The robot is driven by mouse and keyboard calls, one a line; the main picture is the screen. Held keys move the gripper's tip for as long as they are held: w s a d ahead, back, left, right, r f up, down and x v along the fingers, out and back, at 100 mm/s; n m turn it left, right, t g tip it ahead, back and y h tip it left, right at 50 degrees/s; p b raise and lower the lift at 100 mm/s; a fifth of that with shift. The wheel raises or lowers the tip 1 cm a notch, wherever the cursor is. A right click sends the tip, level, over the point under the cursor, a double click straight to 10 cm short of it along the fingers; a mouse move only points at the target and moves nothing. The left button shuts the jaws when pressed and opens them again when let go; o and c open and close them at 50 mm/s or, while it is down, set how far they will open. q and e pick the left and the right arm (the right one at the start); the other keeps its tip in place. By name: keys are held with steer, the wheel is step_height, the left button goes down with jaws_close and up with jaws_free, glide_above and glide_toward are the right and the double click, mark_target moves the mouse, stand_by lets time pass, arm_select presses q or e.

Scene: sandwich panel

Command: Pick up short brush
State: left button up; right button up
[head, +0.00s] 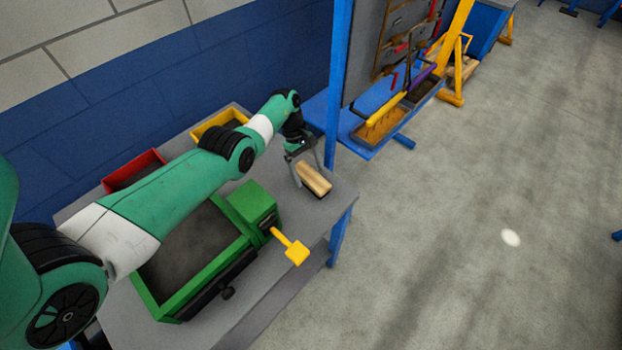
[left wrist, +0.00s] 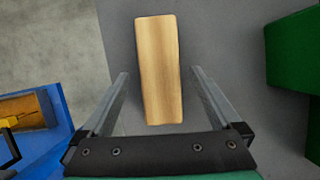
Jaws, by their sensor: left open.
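The short brush shows as a wooden block (head: 313,177) with a dark underside, lying on the grey table near its right end. In the left wrist view the pale wooden top (left wrist: 159,70) is upright in the picture, ahead of my gripper. My left gripper (head: 307,170) is open above the brush; in the left wrist view its two fingers (left wrist: 160,75) lie one on each side of the wood, with a gap on both sides. The bristles are mostly hidden under the wood. My right gripper is in neither view.
A green box (head: 253,203) with a yellow handle (head: 293,248) stands beside the brush on the grey table (head: 340,196). Red (head: 132,171) and yellow (head: 219,124) bins stand at the back. A blue post (head: 338,80) rises near the table's far right corner.

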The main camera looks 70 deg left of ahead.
mark_target(311, 175)
arm_select(q)
steer(key=b+x, duration=0.1)
steer(key=x, duration=0.1)
steer(key=shift+d+f, duration=0.15)
steer(key=shift+f, duration=0.05)
steer(key=shift+r, duration=0.1)
steer(key=c, duration=1.5)
step_height(311, 175, up, 9)
steer(key=p, duration=0.7)
steer(key=shift+w+r, duration=0.1)
steer(key=shift+r, duration=0.4)
